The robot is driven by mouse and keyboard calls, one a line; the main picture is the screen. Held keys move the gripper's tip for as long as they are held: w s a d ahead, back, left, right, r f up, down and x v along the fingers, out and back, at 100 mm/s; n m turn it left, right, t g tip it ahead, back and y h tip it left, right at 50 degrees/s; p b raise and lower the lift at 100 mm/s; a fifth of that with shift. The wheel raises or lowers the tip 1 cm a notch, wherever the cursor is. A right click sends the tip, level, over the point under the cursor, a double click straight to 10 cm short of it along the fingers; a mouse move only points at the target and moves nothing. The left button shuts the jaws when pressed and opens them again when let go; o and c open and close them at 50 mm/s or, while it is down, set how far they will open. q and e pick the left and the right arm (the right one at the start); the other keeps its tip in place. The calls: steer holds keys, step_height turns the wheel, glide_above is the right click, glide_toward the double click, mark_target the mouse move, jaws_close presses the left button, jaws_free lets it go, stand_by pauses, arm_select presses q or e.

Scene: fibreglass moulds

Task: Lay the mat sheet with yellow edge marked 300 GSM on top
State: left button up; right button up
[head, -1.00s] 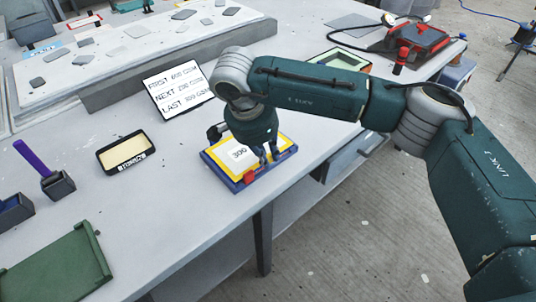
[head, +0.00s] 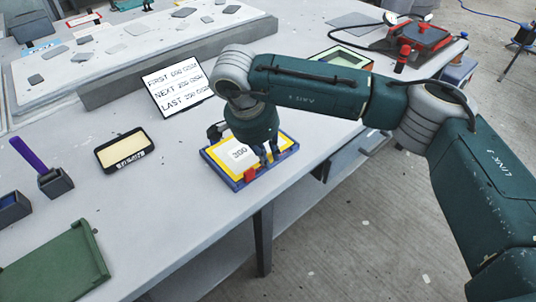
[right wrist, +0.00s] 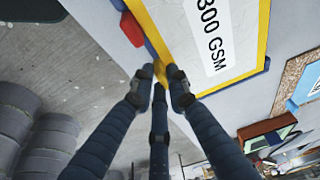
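The mat sheet with a yellow edge (head: 231,167) lies over a blue tray (head: 214,173) near the table's front edge. Its white label reads 300 GSM in the right wrist view (right wrist: 215,40). My right gripper (head: 270,160) points down at the sheet's near right side. In the right wrist view its fingertips (right wrist: 160,78) are drawn close together, with a small yellow part of the sheet's edge between them. The gripper and arm hide part of the sheet and the tray's far corner. Anything under the sheet is hidden. My left gripper is not in view.
A sign (head: 178,88) behind the tray lists FIRST 600, NEXT 200, LAST 300 GSM. A black-framed pad (head: 124,149), a cup with a purple-handled tool (head: 55,182) and a green tray (head: 55,268) stand left. A red device (head: 420,36) is at the back right.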

steer(key=o, duration=0.5)
steer(key=shift+c, duration=0.2)
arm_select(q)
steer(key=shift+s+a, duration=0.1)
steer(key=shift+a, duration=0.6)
arm_select(e)
steer(key=v, duration=0.8)
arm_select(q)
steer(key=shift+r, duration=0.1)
arm_select(e)
steer(key=shift+r, duration=0.1)
